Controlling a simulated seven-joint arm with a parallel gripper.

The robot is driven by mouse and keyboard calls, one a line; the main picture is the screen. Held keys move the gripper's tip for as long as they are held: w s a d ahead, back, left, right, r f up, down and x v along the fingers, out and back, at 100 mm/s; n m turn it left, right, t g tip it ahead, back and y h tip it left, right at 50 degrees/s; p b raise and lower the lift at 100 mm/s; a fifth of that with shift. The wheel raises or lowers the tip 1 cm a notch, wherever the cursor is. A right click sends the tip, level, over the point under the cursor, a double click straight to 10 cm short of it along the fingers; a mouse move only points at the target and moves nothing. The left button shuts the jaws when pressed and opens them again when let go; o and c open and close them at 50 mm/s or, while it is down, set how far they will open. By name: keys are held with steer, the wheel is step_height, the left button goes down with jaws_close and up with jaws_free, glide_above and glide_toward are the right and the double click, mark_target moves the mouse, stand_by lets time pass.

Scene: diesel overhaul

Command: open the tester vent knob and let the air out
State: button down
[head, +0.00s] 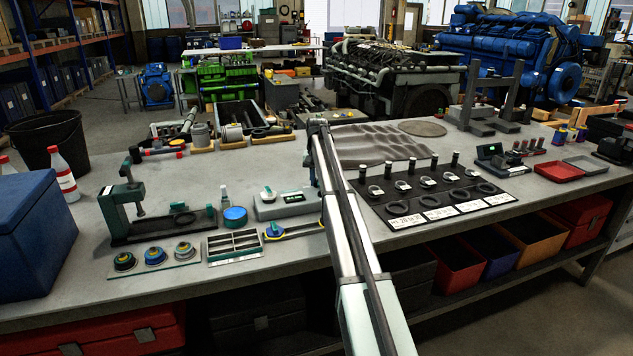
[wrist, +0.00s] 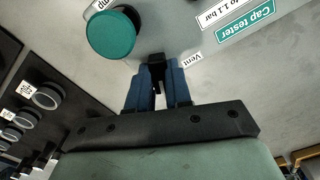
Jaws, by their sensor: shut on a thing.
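The cap tester (head: 275,211) is a grey box on the bench, left of my arm in the head view. In the wrist view its grey top (wrist: 225,70) carries a green "Cap tester" label (wrist: 245,18), a round teal pump knob (wrist: 111,34) and a small "Vent" label (wrist: 193,59). The black vent knob (wrist: 156,60) is beside that label. My gripper (wrist: 157,70) is shut on the vent knob with its blue fingers on either side. How far the knob is turned cannot be told. The fingertips are hidden in the head view.
A black mat (head: 440,190) with several caps and rings lies right of my arm. A blue tin (head: 235,217), a sectioned tray (head: 235,246) and a blue-yellow tool (head: 292,231) lie near the tester. A green press (head: 135,200) stands at the left.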

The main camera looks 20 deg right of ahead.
steer(key=m, duration=0.5)
stand_by(0.3)
steer(key=shift+m, duration=2.4)
steer(key=m, duration=0.3)
